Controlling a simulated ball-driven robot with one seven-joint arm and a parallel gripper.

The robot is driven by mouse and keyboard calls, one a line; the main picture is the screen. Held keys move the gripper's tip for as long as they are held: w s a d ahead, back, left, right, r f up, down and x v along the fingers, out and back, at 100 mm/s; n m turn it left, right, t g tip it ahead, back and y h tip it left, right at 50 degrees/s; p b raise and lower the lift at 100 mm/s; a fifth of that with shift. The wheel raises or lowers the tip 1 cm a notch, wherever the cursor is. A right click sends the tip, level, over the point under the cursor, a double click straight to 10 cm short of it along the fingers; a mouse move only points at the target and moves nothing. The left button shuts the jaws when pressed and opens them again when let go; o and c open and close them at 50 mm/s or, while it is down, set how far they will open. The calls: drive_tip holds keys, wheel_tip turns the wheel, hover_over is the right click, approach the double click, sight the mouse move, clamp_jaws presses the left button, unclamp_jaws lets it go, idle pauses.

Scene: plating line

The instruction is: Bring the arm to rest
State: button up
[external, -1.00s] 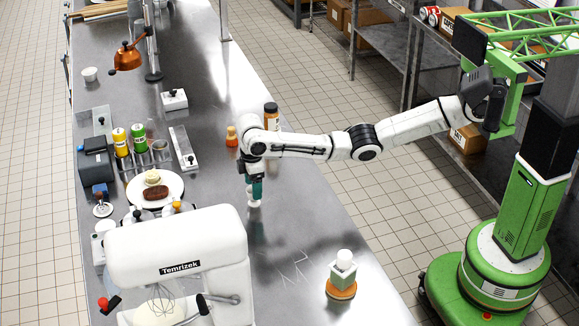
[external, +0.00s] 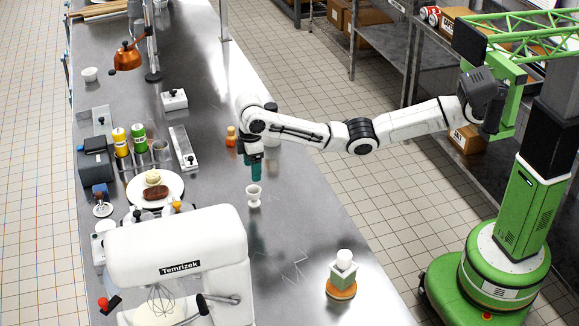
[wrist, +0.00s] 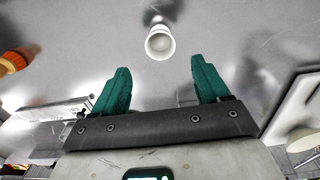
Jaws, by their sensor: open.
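My gripper (external: 251,172) hangs from my arm over the steel counter (external: 290,240), fingers pointing down. In the wrist view my gripper (wrist: 158,85) shows two green fingers spread wide with nothing between them. A small white footed cup (external: 254,195) stands upright on the counter just in front of and below my gripper, apart from it. The cup also shows in the wrist view (wrist: 160,43), beyond the fingertips.
A white stand mixer (external: 180,250) is at the front left. A plate (external: 170,195) with food lies at the left. An orange-topped bottle (external: 231,137) and a larger jar (external: 271,133) stand near my gripper.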

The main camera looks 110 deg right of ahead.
drive_tip(key=s+a+f+n+t+p, duration=0.1)
drive_tip(key=s+a+f+n+p, duration=0.15)
drive_tip(key=s+f+p, duration=0.35)
drive_tip(key=shift+m+t+h, duration=0.5)
drive_tip(key=shift+m+h, duration=0.05)
drive_tip(key=shift+h, duration=0.05)
drive_tip(key=s, duration=0.5)
drive_tip(key=s+d+p, duration=0.1)
drive_tip(key=s, duration=0.4)
drive_tip(key=s+d+f, duration=0.1)
drive_tip(key=s, duration=0.5)
drive_tip(key=shift+d+f, duration=0.1)
drive_tip(key=shift+d, duration=0.15)
drive_tip(key=s+f+h, duration=0.1)
drive_tip(key=s+f, duration=0.1)
drive_tip(key=s, duration=0.6)
drive_tip(key=s+a+f+m+y+b, duration=0.1)
drive_tip(key=s+a+f+b, duration=0.6)
drive_tip(key=s+a+f, duration=0.6)
wheel_tip(320, 180, down, 3)
drive_tip(key=shift+f+m+g+y, duration=0.1)
drive_tip(key=shift+m+g+y, duration=0.2)
drive_tip(key=shift+g+y, duration=0.1)
